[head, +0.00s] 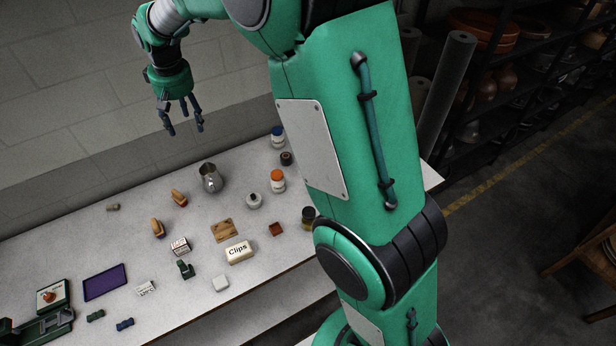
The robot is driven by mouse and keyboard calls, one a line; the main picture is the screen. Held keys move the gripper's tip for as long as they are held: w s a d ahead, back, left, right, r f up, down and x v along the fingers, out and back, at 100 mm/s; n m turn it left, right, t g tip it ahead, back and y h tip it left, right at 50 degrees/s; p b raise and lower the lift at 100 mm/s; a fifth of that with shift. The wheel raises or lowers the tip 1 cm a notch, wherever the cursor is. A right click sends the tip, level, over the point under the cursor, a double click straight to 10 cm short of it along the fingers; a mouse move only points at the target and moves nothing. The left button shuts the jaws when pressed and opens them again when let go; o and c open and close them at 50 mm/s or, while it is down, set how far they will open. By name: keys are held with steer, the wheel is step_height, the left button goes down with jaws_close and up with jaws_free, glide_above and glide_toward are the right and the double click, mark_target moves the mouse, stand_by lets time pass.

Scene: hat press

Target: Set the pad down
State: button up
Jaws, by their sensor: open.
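My gripper (185,125) hangs high at the upper left, fingers spread and pointing down. It is open and nothing shows between its fingers. It appears beyond the table's back edge in the picture and clear of the objects. I cannot tell for sure which thing is the pad. A flat purple rectangle with a dark rim (105,282) lies at the left of the pale table (75,245). A tan flat square piece (224,231) lies near the middle.
Bottles, a metal pitcher (211,179), a "Clips" box (239,250), brushes and other small items crowd the table. A green device (45,325) stands at the lower left. My own arm hides the table's right part. Shelves (490,85) stand at the right.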

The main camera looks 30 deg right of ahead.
steer(key=s+d+r+t, duration=0.1)
steer(key=s+d+r, duration=0.25)
steer(key=s, duration=0.35)
steer(key=s+d+r+m, duration=0.1)
steer(key=s+d+r, duration=0.2)
steer(key=s+r, duration=0.25)
steer(key=s+d+r+t, duration=0.1)
steer(key=s+d+r, duration=0.25)
steer(key=s, duration=0.45)
steer(key=s+d+f+m, duration=0.1)
steer(key=s+d, duration=0.1)
steer(key=s, duration=1)
steer(key=s+d+m+t, duration=0.1)
steer(key=s+d, duration=0.2)
steer(key=s, duration=0.8)
steer(key=shift+s+f+t, duration=0.3)
steer(key=shift+s+f, duration=0.05)
steer(key=shift+f, duration=0.05)
step_height(320, 180, down, 11)
steer(key=b, duration=1.1)
steer(key=shift+f, duration=0.2)
